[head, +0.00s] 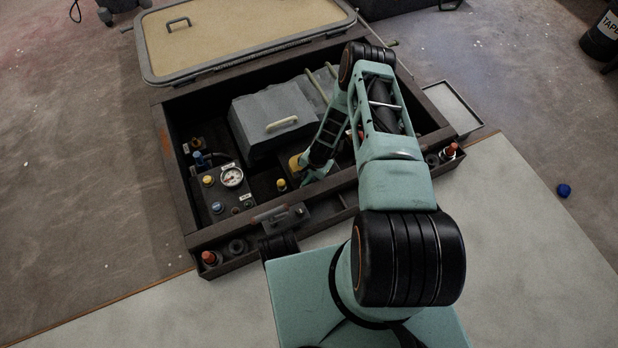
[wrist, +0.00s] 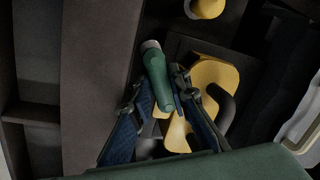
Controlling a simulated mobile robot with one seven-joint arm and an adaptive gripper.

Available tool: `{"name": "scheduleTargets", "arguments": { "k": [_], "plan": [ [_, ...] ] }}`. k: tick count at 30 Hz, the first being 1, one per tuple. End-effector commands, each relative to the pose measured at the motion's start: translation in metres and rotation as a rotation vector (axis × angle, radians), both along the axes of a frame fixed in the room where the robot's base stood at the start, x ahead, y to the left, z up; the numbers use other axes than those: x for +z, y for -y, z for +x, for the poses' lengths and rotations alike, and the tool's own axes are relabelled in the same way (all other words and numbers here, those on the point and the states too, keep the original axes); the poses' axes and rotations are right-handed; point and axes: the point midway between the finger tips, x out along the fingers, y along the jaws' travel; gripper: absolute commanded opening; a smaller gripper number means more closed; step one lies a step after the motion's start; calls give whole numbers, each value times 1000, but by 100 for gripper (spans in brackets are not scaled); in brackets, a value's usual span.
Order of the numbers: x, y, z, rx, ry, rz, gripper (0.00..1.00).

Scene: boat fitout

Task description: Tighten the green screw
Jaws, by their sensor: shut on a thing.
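The green screw (wrist: 158,82) shows in the wrist view as a short green cylinder with a pale grey end, tilted a little in the picture. My gripper (wrist: 160,86) is shut on it, with one dark blue finger on each side. In the head view my gripper reaches down into the open dark compartment (head: 182,245), and the screw is hidden there.
A yellow part (wrist: 215,75) with a dark curved piece lies right of the fingers; a yellow knob (wrist: 207,8) is above. In the head view a grey housing (head: 270,120) and a gauge (head: 232,177) stand left of my gripper. The tan lid (head: 235,35) is open behind.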

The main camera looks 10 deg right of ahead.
Motion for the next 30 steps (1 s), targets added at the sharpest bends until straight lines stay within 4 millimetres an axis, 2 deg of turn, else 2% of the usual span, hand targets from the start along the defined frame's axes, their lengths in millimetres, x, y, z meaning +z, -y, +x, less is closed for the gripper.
{"name": "scheduleTargets", "arguments": {
  "k": [11,12,16,30],
  "plan": [
    [0,0,0,-4,1,-1,0],
    [0,0,0,-4,1,-1,19],
    [0,0,0,-4,-1,-1,33],
    [0,3,-4,-5,-6,-2,34]
  ]
}}
